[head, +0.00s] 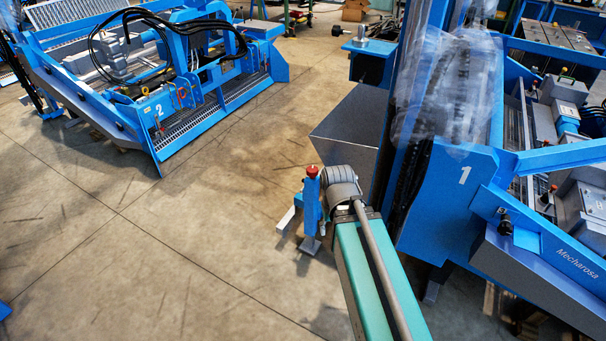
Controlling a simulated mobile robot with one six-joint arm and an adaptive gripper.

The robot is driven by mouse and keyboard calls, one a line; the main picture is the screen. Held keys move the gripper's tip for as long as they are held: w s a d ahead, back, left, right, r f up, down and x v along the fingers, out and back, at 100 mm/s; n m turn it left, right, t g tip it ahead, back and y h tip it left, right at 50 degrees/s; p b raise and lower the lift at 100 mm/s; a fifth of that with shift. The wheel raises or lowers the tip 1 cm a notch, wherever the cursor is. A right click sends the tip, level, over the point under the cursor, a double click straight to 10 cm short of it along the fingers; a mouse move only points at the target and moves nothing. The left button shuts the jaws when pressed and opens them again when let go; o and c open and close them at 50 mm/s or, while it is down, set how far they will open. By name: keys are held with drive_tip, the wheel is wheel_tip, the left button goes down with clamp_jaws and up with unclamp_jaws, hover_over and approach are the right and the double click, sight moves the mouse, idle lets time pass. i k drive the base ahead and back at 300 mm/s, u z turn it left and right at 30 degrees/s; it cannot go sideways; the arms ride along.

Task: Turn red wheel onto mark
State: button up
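I cannot make out a red wheel with a mark for certain in the head view. A small red knob (312,171) sits on top of an upright blue post (311,203) near the middle, beside a rounded grey part (340,185). It is too small to tell whether it is a wheel, and no mark shows on it. Other tiny red spots show on the blue machine numbered 1 (445,195) at the right. My gripper is not in view.
A blue frame numbered 2 (190,130) with black hoses stands at the upper left. A dark grey box (348,135) stands beside machine 1. Cloudy wrap (450,90) covers part of that machine. The concrete floor (140,260) at the left and lower left is mostly clear.

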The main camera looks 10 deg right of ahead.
sight(312, 172)
drive_tip(key=z, duration=0.15)
drive_tip(key=i, duration=0.95)
drive_tip(key=u, duration=0.1)
